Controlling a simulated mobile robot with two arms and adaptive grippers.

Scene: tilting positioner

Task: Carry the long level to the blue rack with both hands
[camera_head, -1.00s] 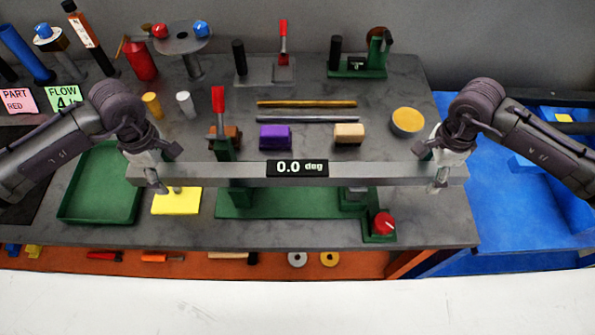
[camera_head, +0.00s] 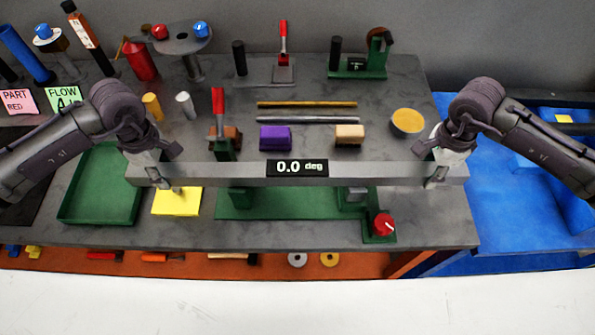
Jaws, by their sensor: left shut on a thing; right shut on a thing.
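The long level (camera_head: 220,174) is a grey bar with a black display reading 0.0 deg. It lies straight across the picture and looks horizontal, in front of the green positioner (camera_head: 290,205) with its red knob (camera_head: 383,223). My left gripper (camera_head: 158,176) is shut on the level near its left end. My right gripper (camera_head: 436,174) is shut on it near its right end. Whether the level touches the positioner below cannot be told. The blue rack (camera_head: 510,220) stands to the right of the grey table, partly hidden by my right arm.
A green tray (camera_head: 100,215) and a yellow pad (camera_head: 177,208) lie on the table's left. A red-handled clamp (camera_head: 218,102) rises behind the level. A purple block (camera_head: 275,138), a tan block (camera_head: 349,134) and a yellow-topped round container (camera_head: 408,122) stand farther back.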

